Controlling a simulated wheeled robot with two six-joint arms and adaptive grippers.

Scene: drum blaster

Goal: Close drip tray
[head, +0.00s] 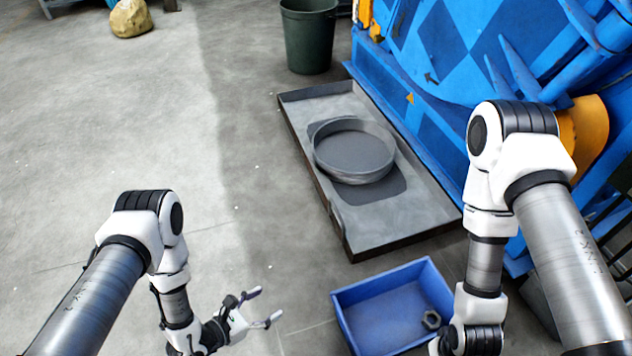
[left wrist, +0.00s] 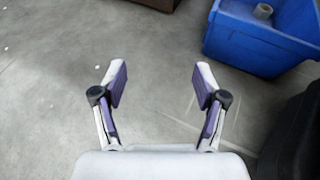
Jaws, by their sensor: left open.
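The drip tray (head: 400,212) is a shallow grey rectangular tray with a dark rim, sticking out on the floor from the base of the blue machine (head: 440,125). A round grey pan (head: 355,150) sits in it. A dark corner of what looks like the tray shows at the top of the left wrist view (left wrist: 158,3). My left gripper (head: 262,306) is open and empty, low over the floor, in front of the tray and apart from it. The left wrist view also shows its spread fingers (left wrist: 160,88). My right arm is at the right; its gripper is out of the picture.
A blue bin (head: 345,318) with a dark nut (head: 432,320) inside stands between my arms, close to the tray's near end. A dark green bucket (head: 308,40) stands behind the tray. The left floor is clear.

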